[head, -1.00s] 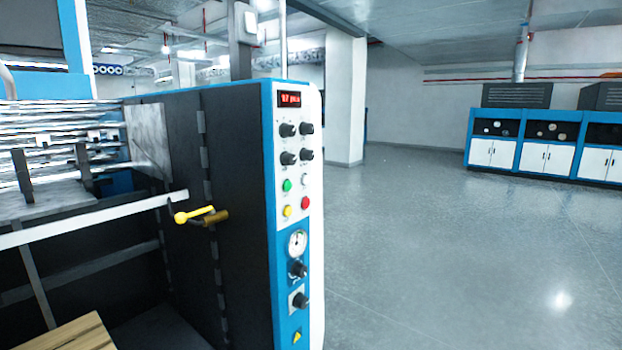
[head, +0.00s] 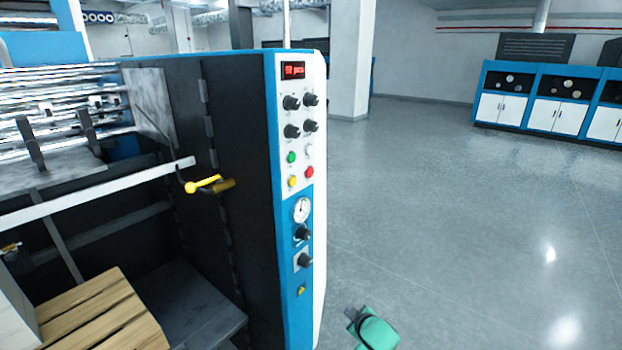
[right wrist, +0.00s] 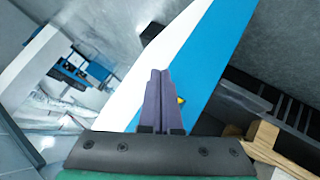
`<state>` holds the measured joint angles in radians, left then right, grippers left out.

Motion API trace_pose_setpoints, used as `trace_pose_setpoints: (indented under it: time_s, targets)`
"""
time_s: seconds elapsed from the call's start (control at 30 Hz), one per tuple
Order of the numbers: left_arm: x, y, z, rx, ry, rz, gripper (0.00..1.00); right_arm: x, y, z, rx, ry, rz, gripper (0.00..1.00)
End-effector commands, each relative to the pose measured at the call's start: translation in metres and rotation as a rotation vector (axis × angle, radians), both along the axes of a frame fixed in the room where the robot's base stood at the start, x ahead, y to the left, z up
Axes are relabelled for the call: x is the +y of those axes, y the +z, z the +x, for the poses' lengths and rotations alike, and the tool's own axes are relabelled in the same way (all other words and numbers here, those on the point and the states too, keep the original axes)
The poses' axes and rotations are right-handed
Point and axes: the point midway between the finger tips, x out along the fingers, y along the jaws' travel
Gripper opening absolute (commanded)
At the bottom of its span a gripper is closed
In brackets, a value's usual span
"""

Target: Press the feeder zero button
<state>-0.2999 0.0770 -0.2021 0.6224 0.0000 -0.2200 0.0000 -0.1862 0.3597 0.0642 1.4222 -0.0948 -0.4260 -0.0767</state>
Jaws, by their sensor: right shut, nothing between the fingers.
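The control panel (head: 318,225) on the machine's end carries a green button (head: 291,157), a white button (head: 308,149), a yellow button (head: 292,182) and a red button (head: 310,172). Their labels are too small to read, so I cannot tell which is the feeder zero button. A red-lit display (head: 293,70) and several black knobs sit above them. My right gripper (head: 354,316) is low, right of the panel and well below the buttons, apart from them. In the right wrist view its fingers (right wrist: 158,72) are together and empty. My left gripper is not in view.
A gauge (head: 302,209) and two black knobs are lower on the panel. A yellow-handled lever (head: 203,186) sticks out from the machine's dark side. A wooden pallet (head: 95,318) lies at lower left. Open floor (head: 450,220) lies right of the machine; blue-white cabinets (head: 530,100) stand far back.

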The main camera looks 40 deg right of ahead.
Motion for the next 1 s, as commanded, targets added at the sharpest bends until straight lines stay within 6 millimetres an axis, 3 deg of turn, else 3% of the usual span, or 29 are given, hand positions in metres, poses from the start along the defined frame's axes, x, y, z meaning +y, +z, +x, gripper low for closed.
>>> trace_pose_setpoints:
  time_s: [0.03,0.3,0.5,0.6,0.7,0.77,1.0]
  targets:
    - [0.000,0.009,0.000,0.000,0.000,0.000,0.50,-0.007,0.038,0.014,-0.049,0.006,-0.029,0.00]
    - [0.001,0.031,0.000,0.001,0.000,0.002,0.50,-0.029,0.222,0.058,-0.291,0.034,-0.198,0.00]
    - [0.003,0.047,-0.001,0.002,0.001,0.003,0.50,-0.026,0.362,0.063,-0.472,0.053,-0.330,0.00]
    - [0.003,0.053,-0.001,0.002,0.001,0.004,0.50,-0.020,0.419,0.057,-0.546,0.062,-0.389,0.00]
    - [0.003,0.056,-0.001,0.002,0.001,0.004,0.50,-0.015,0.455,0.051,-0.596,0.067,-0.427,0.00]
    - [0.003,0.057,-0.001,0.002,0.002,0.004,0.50,-0.013,0.466,0.049,-0.612,0.068,-0.440,0.00]
    - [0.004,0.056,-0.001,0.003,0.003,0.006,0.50,-0.012,0.471,0.048,-0.620,0.069,-0.446,0.00]
